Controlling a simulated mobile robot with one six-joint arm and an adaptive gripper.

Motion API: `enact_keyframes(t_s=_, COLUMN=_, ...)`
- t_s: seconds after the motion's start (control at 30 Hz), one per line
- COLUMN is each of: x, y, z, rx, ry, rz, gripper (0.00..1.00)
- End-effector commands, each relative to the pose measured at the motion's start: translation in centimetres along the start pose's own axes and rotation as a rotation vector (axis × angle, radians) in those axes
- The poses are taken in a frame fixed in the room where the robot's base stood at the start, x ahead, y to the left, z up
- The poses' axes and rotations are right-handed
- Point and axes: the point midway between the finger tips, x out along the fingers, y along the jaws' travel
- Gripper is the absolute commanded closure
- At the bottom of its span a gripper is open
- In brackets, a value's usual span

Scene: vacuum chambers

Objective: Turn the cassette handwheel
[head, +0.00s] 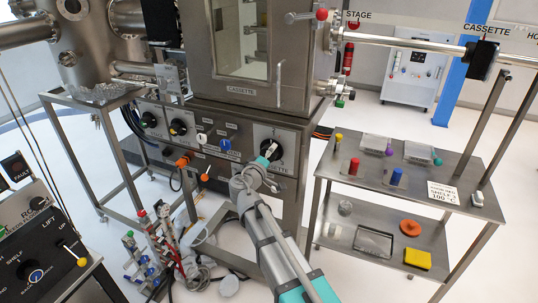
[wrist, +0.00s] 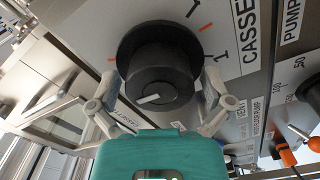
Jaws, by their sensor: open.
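The cassette handwheel is a round black knob on the grey cabinet front panel below the chamber. It shows in the head view (head: 277,149) and fills the upper middle of the wrist view (wrist: 160,62). A short white mark lies on its hub face. My gripper (wrist: 160,88) is open, with one finger on each side of the knob; I cannot tell whether they touch it. In the head view my gripper (head: 262,160) is at the knob and covers part of it. The panel beside the knob carries the word CASSETTE, a "1" and orange and black tick marks.
Other panel knobs sit left of the handwheel, including a blue one (head: 225,144) and a black one (head: 179,127). An orange-handled lever (head: 183,161) sticks out below. A two-shelf cart (head: 445,183) with cylinders and trays stands right. Hoses and fittings lie on the floor.

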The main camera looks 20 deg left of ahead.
Motion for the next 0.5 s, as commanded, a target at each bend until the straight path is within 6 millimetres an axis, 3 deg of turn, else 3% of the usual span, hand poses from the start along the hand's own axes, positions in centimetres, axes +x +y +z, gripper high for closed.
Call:
enact_keyframes(t_s=0.27, x=-1.5, y=0.0, z=0.1, rx=0.0, ry=0.0, rz=0.0, gripper=0.0)
enact_keyframes(t_s=0.5, x=-4.8, y=0.1, z=0.1, rx=0.0, ry=0.001, rz=-0.001, gripper=0.0)
